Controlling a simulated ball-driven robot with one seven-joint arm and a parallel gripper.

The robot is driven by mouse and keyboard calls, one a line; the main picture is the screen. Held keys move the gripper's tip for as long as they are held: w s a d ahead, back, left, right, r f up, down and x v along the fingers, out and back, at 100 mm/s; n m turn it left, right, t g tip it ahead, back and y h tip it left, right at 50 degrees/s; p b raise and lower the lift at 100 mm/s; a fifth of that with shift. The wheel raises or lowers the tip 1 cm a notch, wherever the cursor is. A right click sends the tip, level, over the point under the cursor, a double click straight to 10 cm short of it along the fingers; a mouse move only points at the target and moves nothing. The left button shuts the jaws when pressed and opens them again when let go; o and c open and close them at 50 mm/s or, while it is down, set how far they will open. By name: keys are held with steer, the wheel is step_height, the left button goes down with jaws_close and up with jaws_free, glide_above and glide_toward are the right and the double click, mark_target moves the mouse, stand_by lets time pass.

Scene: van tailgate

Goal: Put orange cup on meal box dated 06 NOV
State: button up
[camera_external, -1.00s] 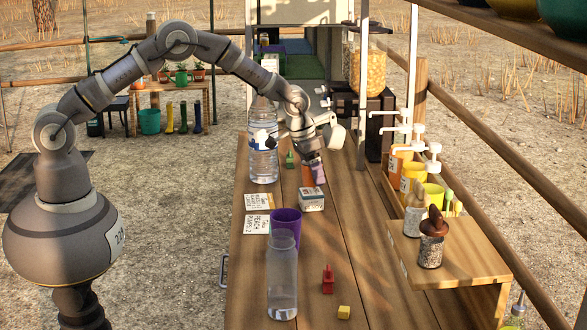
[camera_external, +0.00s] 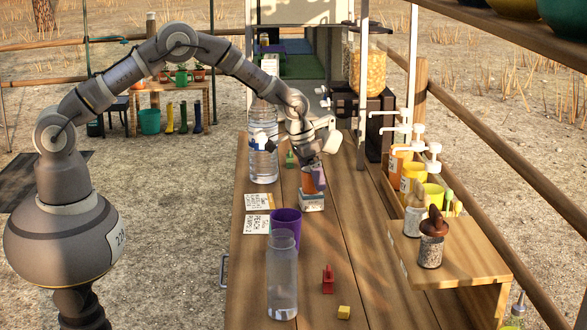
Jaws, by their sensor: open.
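A small pale meal box (camera_external: 312,203) with a printed label sits on the wooden tailgate table; its date is too small to read. The orange cup (camera_external: 308,184) is at the top of this box and appears to rest on it, partly hidden by my gripper. My gripper (camera_external: 313,176) is open, pointing down around or just above the cup. A purple patch shows beside the cup's right side; I cannot tell whether it is a fingertip or another thing.
A purple cup (camera_external: 286,222) and a clear bottle (camera_external: 282,278) stand in front. A large water bottle (camera_external: 263,150) is behind left. Printed cards (camera_external: 257,223) lie at the left edge. Red (camera_external: 328,279) and yellow (camera_external: 344,312) pieces lie front right. A raised shelf (camera_external: 455,258) is at right.

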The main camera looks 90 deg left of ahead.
steer(key=p+v, duration=0.2)
steer(key=v, duration=0.9)
steer(key=shift+s+r, duration=0.1)
steer(key=shift+r, duration=0.1)
steer(key=s+d+r+m+t, duration=0.15)
steer(key=d+r+t, duration=0.25)
steer(key=r, duration=1.3)
steer(key=s+d+r+t, duration=0.2)
steer(key=d+r+t, duration=0.15)
steer(key=r, duration=1.35)
steer(key=s+d+r+t, duration=0.2)
steer(key=s+d+r, duration=0.1)
steer(key=s+r, duration=0.5)
steer(key=s+d+r+m+t, duration=0.1)
steer(key=s+d+r+t, duration=0.2)
steer(key=s+r, duration=0.5)
step_height(320, 180, up, 7)
steer(key=shift+s+d+r+h, duration=0.15)
steer(key=shift+s+d+h, duration=0.05)
steer(key=shift+d+h, duration=0.2)
